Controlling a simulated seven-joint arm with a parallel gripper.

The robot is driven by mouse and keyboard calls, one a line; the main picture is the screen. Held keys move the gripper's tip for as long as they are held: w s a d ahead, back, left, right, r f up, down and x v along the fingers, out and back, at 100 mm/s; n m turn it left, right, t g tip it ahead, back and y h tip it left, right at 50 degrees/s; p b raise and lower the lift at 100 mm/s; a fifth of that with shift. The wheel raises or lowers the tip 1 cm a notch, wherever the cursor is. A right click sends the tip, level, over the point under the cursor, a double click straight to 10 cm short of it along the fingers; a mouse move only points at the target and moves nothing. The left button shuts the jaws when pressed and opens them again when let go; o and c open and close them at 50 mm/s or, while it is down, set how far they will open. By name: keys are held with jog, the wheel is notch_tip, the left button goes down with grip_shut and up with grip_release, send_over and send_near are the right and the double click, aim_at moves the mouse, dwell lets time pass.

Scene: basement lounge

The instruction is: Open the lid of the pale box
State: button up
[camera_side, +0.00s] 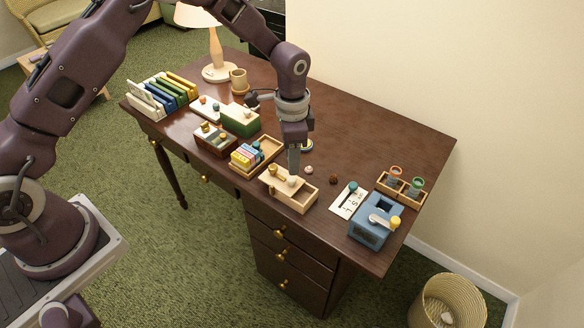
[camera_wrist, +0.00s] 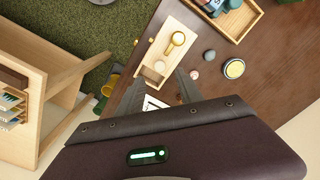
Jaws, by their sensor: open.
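The pale box (camera_side: 300,204) is a long wooden box near the front edge of the dark desk. Its flat lid (camera_side: 279,183) covers the left part, and a hollow shows uncovered at the right end. A brass knob (camera_side: 272,170) stands on the lid, and a pale round piece (camera_side: 291,181) sits nearer the hollow. The wrist view shows the box (camera_wrist: 185,58) with the brass knob (camera_wrist: 178,39) and the round piece (camera_wrist: 159,66). My gripper (camera_side: 294,173) is open and points down over the box; its fingers (camera_wrist: 160,80) are empty and apart near the box's hollow end.
A tray of coloured blocks (camera_side: 252,166) stands left of the box. Small balls (camera_side: 333,180) and a green-yellow disc (camera_wrist: 233,69) lie behind it. A white card (camera_side: 348,201), a blue box with a handle (camera_side: 372,225) and a jar rack (camera_side: 400,187) stand to the right.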

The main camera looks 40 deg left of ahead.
aim_at(292, 179)
jog(key=shift+r, duration=0.5)
jog(key=n, duration=0.2)
jog(key=s+d+f+n+y, duration=0.1)
jog(key=n, duration=0.2)
jog(key=shift+s+d+f+n+t, duration=0.25)
jog(key=shift+s+f+n+t, duration=0.05)
jog(key=shift+s+n+t, duration=0.1)
jog(key=n, duration=0.2)
jog(key=n+y, duration=0.1)
jog(key=shift+s+d+n, duration=0.2)
jog(key=shift+s+n, duration=0.05)
jog(key=shift+n, duration=0.05)
jog(key=f+n, duration=0.1)
jog(key=n, duration=0.2)
jog(key=w+a+f+n+t, duration=0.1)
jog(key=f+n, duration=0.1)
jog(key=f+n+t+y, duration=0.1)
jog(key=f+n, duration=0.1)
jog(key=n, duration=0.1)
jog(key=shift+w+a+f+n, duration=0.15)
jog(key=shift+w+f+n, duration=0.1)
jog(key=shift+w+n, duration=0.05)
grip_shut()
